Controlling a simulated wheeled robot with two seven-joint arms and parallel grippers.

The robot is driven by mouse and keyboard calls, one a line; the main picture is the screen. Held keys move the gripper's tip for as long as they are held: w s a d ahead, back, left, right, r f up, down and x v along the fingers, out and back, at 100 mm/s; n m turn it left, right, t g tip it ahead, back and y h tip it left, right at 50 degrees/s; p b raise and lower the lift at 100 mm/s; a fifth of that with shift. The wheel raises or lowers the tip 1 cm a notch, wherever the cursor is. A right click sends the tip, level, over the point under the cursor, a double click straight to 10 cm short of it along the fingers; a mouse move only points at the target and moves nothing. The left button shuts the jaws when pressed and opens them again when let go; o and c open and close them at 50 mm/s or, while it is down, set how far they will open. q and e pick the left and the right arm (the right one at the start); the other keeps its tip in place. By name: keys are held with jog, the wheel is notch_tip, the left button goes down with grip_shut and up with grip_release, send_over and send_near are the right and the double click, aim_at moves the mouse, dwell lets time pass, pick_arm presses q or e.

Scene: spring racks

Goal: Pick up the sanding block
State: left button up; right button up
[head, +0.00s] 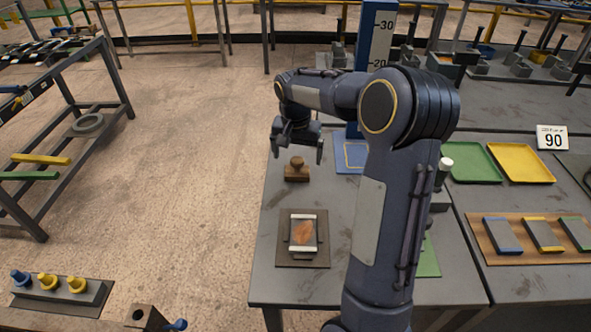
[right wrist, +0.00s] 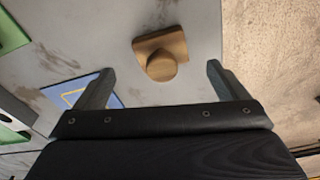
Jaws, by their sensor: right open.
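The sanding block (head: 297,171) is brown wood with a round knob on top. It stands on the grey table near the table's left edge in the head view. In the right wrist view the sanding block (right wrist: 160,52) lies ahead of the fingertips, between their lines, with its knob facing the camera. My right gripper (head: 297,150) is open and empty, above and just behind the block in the head view. Its two spread fingers (right wrist: 160,82) show in the right wrist view, apart from the block. My left gripper is not in view.
A dark board with a framed rusty plate (head: 304,238) lies in front of the block. A blue mat (head: 350,158) lies to its right, near a tall blue height gauge (head: 377,40). Green (head: 470,163) and yellow (head: 521,163) trays stand farther right.

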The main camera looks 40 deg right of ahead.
aim_at(297, 159)
jog(key=f, duration=0.5)
jog(key=shift+w+d, duration=0.3)
jog(key=shift+w, duration=0.1)
jog(key=shift+c, duration=0.4)
jog(key=c, duration=1)
jog(key=shift+r, duration=0.15)
jog(key=shift+r, duration=0.25)
notch_tip(297, 159, up, 2)
jog(key=shift+r, duration=0.1)
jog(key=s+d+r, duration=0.1)
jog(key=s+r, duration=0.2)
jog(key=s, duration=0.1)
jog(key=s+d+r, duration=0.2)
jog(key=s+r, duration=0.1)
jog(key=s, duration=0.2)
jog(key=s+d+r+b, duration=0.1)
jog(key=s+r, duration=0.3)
jog(key=shift+s+d, duration=0.15)
